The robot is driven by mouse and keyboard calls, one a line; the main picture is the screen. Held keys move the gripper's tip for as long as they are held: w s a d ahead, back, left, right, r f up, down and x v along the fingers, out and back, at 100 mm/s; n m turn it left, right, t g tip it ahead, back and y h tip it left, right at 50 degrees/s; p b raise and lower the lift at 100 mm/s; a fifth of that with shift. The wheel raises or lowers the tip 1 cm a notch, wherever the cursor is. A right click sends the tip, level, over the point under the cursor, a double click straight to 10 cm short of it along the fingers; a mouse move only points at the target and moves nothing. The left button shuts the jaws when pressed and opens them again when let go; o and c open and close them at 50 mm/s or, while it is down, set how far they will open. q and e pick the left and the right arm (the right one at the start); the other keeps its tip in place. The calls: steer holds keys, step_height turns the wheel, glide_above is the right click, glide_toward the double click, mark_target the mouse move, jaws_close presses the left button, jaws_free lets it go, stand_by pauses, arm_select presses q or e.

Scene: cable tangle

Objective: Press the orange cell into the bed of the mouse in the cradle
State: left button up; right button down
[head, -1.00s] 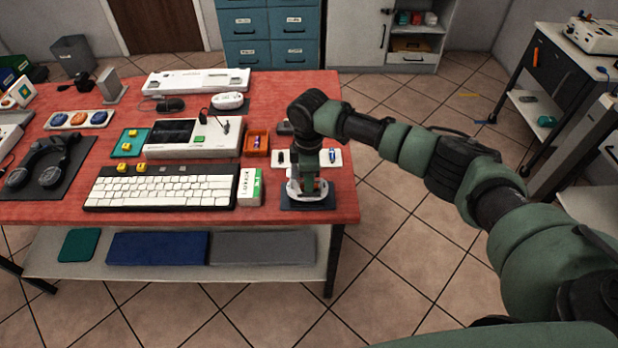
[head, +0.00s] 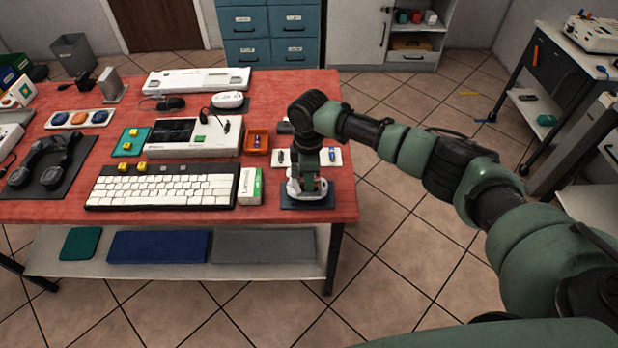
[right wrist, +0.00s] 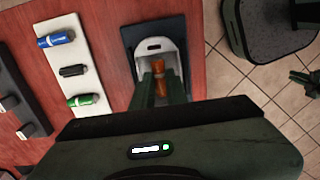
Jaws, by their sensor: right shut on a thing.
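The white mouse (head: 293,188) sits in the dark cradle (head: 288,204) at the table's front right corner. In the right wrist view the mouse (right wrist: 153,46) lies in the cradle (right wrist: 130,38), its near part covered by my gripper. My right gripper (right wrist: 159,84) is shut on the orange cell (right wrist: 158,66), which is at the mouse's open bed. I cannot tell how deep the cell sits. In the head view my right gripper (head: 309,186) points down over the mouse and hides the cell. My left gripper is out of view.
A white tray (right wrist: 68,58) beside the cradle holds a blue cell (right wrist: 57,38) and a green cell (right wrist: 82,99). A green and white box (head: 250,187) and a keyboard (head: 160,188) lie to the left. The table edge is close by on the right.

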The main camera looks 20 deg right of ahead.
steer(key=shift+p, duration=0.3)
stand_by(0.4)
steer(key=shift+f, duration=0.45)
stand_by(0.7)
steer(key=c, duration=1.7)
jaws_free()
steer(key=shift+r+p, duration=1.75)
steer(key=shift+r, duration=0.05)
